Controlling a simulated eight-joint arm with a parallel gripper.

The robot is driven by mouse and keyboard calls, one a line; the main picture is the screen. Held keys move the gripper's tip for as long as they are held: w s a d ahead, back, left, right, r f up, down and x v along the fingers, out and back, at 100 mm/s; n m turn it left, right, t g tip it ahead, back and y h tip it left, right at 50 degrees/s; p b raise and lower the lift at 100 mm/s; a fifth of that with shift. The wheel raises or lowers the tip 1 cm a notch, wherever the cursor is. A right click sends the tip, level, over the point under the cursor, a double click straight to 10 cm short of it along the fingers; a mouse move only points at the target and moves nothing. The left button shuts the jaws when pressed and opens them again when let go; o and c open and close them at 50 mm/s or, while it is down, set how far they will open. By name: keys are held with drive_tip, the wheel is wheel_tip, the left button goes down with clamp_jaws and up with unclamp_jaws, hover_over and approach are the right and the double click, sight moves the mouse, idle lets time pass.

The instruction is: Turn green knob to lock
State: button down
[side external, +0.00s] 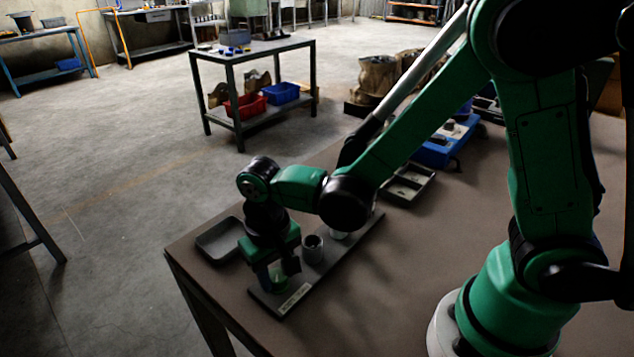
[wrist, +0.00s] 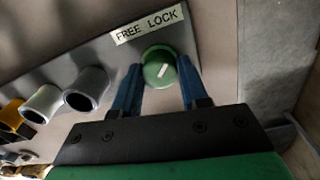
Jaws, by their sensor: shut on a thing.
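The green knob (wrist: 159,70) is round, with a white line mark on its face. The mark slants from lower left to upper right. A white label (wrist: 148,24) reading "FREE LOCK" lies just above the knob in the wrist view, FREE on the left and LOCK on the right. My gripper (wrist: 161,66) has its blue fingers on either side of the knob and is shut on it. In the side view my gripper (side external: 276,275) points down at the near end of the grey panel (side external: 335,257), and its fingers partly hide the knob.
Two grey cylindrical sockets (wrist: 86,89) stand on the panel left of the knob. A shallow grey tray (side external: 219,241) lies beside the panel near the table (side external: 400,262) edge. Another tray (side external: 407,184) and a blue box (side external: 436,150) stand farther back.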

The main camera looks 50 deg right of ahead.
sight(275, 275)
drive_tip(key=shift+c, duration=2.3)
unclamp_jaws()
drive_tip(key=shift+a+r, duration=0.1)
drive_tip(key=shift+r, duration=2.75)
drive_tip(key=s+d+r+n+t, duration=0.2)
drive_tip(key=d+r+t, duration=0.4)
drive_tip(key=d, duration=0.4)
drive_tip(key=shift+r+t, duration=0.15)
drive_tip(key=shift+t, duration=0.45)
